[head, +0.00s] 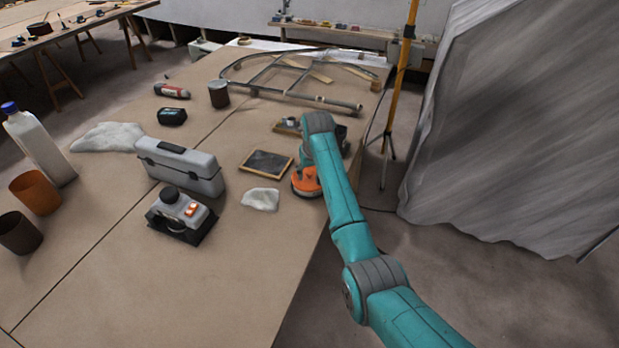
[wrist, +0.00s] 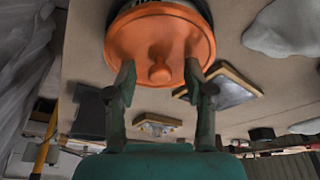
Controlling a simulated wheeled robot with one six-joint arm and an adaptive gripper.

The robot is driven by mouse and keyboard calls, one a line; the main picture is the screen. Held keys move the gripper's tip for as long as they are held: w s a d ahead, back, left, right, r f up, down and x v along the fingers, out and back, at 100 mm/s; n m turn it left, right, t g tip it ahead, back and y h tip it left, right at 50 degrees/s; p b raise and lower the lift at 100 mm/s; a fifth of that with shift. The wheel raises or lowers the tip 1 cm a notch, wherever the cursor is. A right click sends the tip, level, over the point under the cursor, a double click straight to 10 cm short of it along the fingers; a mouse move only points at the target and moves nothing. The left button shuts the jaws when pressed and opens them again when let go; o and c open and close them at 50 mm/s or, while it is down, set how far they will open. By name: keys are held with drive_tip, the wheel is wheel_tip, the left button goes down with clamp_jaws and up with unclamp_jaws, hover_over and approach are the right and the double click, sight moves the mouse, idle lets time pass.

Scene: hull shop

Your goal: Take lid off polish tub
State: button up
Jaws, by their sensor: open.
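The polish tub has a round orange lid with a small knob in its middle. In the wrist view the lid (wrist: 150,38) fills the top middle, seated on the tub (wrist: 180,3), whose dark and pale side shows only as a strip. In the head view the orange lid (head: 303,184) is partly hidden behind my arm, near the table's right edge. My gripper (wrist: 160,75) is open and empty, its two green fingers apart at the lid's near rim, one either side of the knob. I cannot tell if they touch the lid. The arm hides the fingers in the head view.
A framed dark sanding pad or slate (head: 266,163) and a white cloth (head: 261,199) lie left of the tub. A grey toolbox (head: 185,168) and a sander-like tool (head: 181,212) stand further left. A curved frame (head: 290,92) lies behind. The table's front middle is clear.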

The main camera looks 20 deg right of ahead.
clamp_jaws()
